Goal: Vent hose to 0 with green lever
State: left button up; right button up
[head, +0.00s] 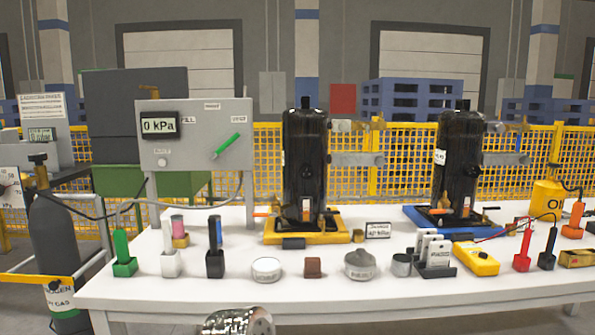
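The small panel labels are too blurred to read surely. Neither of my grippers is in view, and nothing touches the lever.
A white table (330,293) holds two black compressors (305,165) (458,165) on yellow and blue bases, plus several small tools and tins along the front. A grey gas cylinder (58,240) stands at the left. A shiny metallic object (237,322) shows at the bottom edge.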

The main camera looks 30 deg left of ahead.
aim_at(226, 144)
jog(key=u, duration=1.35)
